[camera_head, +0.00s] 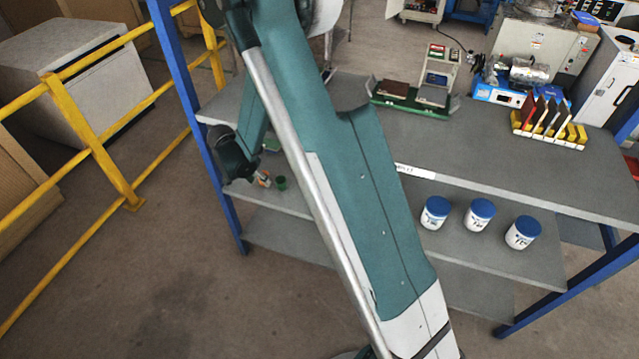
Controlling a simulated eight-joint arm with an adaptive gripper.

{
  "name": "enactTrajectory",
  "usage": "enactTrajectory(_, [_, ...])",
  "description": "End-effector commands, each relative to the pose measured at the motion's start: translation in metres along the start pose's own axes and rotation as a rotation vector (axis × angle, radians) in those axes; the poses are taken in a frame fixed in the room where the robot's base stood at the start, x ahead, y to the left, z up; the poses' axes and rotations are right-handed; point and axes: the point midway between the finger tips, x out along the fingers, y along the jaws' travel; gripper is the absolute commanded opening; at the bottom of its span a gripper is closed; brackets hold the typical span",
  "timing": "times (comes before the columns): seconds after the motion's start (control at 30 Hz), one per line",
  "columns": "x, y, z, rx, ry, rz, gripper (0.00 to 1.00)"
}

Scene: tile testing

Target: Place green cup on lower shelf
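A small dark green cup (281,183) shows at the left part of the middle shelf (298,207), just left of my large teal arm link. My gripper (263,181) is close beside the cup, on its left, below my dark wrist. The fingers are too small to tell whether they are open or shut, or whether they touch the cup. I cannot tell whether the cup rests on the shelf or is a little above it. The lower shelf (288,237) lies below, partly hidden by my arm, and its visible left part is bare.
Three white jars with blue lids (479,214) stand on the middle shelf at right. The tabletop (470,150) above carries a green-based device (412,98) and a yellow rack with tiles (549,123). A blue post (190,100) and yellow railing (95,140) stand at left.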

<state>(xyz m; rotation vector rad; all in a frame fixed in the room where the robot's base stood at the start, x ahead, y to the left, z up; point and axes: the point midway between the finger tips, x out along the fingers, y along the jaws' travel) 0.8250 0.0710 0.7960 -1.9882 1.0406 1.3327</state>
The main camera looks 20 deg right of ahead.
Motion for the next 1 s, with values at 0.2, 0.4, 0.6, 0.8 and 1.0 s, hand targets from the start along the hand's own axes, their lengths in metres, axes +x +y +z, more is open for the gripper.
enactTrajectory(0.2, [-0.045, 0.016, -0.017, -0.063, -0.009, -0.033, 0.35])
enactTrajectory(0.4, [-0.084, 0.032, -0.029, -0.123, -0.015, -0.064, 0.35])
enactTrajectory(0.6, [-0.120, 0.050, -0.040, -0.181, -0.018, -0.097, 0.35])
enactTrajectory(0.8, [-0.155, 0.071, -0.047, -0.238, -0.018, -0.129, 0.35])
enactTrajectory(1.0, [-0.187, 0.093, -0.052, -0.295, -0.014, -0.161, 0.35])
